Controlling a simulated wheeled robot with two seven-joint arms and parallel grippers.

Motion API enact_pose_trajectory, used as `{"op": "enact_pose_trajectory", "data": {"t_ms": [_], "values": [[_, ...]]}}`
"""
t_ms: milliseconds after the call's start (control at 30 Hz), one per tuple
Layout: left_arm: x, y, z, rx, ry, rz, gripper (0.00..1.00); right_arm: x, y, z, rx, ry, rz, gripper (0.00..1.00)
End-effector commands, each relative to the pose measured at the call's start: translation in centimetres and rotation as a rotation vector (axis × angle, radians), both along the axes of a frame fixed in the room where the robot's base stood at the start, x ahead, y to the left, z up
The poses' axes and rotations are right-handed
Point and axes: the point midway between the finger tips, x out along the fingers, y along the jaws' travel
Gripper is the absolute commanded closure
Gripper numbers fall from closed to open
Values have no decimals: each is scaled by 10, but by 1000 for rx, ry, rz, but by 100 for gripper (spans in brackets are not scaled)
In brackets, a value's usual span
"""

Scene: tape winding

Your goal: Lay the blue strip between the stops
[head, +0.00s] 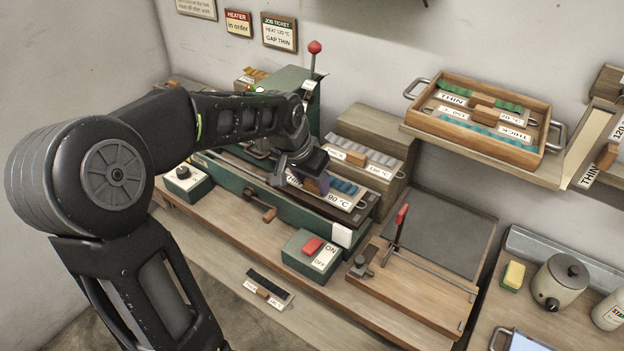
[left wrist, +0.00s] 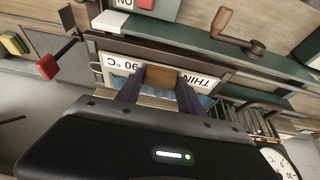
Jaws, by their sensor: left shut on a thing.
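The blue strip (head: 343,186) is ribbed and sits on a pale plate labelled 90 °C, at the right end of the green machine (head: 278,205). In the left wrist view its label (left wrist: 200,82) reads THIN and 90 °C. My left gripper (head: 318,185) is shut on the plate's wooden handle block (left wrist: 160,77), with one dark purple finger on each side. The gripper and arm hide part of the strip in the head view. A white block (head: 341,235) stands at the machine's right end; I cannot tell whether it is a stop. My right gripper is not in view.
A grey strip plate (head: 355,158) lies on the wooden block behind. A tray (head: 460,139) of green and teal strips is on the shelf. The ON/OFF box (head: 312,250) and a black strip (head: 270,284) are in front. A cutting board with a red-handled lever (head: 402,214) is at right.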

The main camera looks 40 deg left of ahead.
Motion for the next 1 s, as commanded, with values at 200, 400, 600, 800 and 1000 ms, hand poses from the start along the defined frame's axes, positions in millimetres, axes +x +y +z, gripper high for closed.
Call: {"op": "enact_pose_trajectory", "data": {"t_ms": [200, 400, 600, 800, 1000], "values": [[-1, 0, -7, 0, -1, 0, 99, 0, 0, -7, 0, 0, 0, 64], [-1, 0, -8, 0, -1, 0, 99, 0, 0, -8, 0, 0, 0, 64], [-1, 0, -7, 0, -1, 0, 51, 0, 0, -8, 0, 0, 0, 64], [-1, 0, -7, 0, -1, 0, 35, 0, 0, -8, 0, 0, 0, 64], [-1, 0, -8, 0, 0, 0, 30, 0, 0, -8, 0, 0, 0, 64]]}}
